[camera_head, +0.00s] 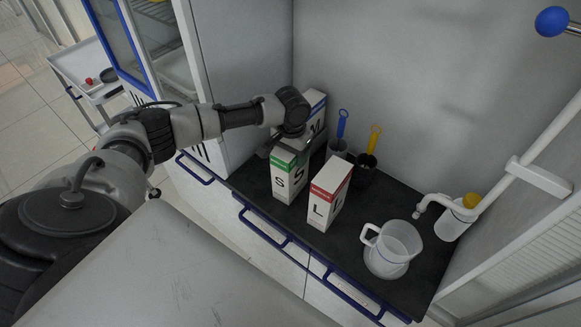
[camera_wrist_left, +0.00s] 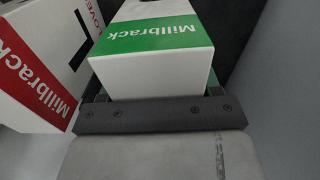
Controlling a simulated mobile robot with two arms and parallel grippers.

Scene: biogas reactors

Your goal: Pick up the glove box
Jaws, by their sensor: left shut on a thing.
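Glove boxes stand on the dark counter. A white and green box marked S (camera_head: 289,178) is at the front left and also fills the middle of the left wrist view (camera_wrist_left: 153,62). My left gripper (camera_head: 290,148) is at its upper end, with its fingers on either side, shut on this box. The fingers are mostly hidden in the head view. A white and red box marked L (camera_head: 327,195) stands to its right and shows at the left of the wrist view (camera_wrist_left: 40,65). A blue-topped box marked M (camera_head: 315,108) is behind, partly hidden by my wrist. My right gripper is not in view.
A clear jug (camera_head: 391,250) and a yellow-capped bottle (camera_head: 456,218) are to the right. A wall is behind the counter (camera_head: 345,238); a white cabinet is at left.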

